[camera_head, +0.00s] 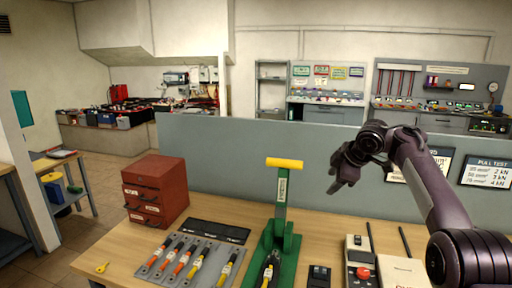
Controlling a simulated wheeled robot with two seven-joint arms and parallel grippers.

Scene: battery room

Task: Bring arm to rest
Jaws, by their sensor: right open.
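My right arm comes in from the right edge, dark purple and bent at the elbow. My right gripper (337,179) hangs in the air above the back of the wooden bench, in front of the grey partition. It is open, with nothing visible between its fingers. It is right of and apart from the green press with a yellow handle (285,163). My left arm and gripper are out of the picture.
On the bench (112,245) stand a red drawer box (156,190), a grey tray (205,274) of orange and yellow tools, a yellow key-like piece (102,268) and a control box with a red button (362,273). The grey partition (225,150) closes the bench's back.

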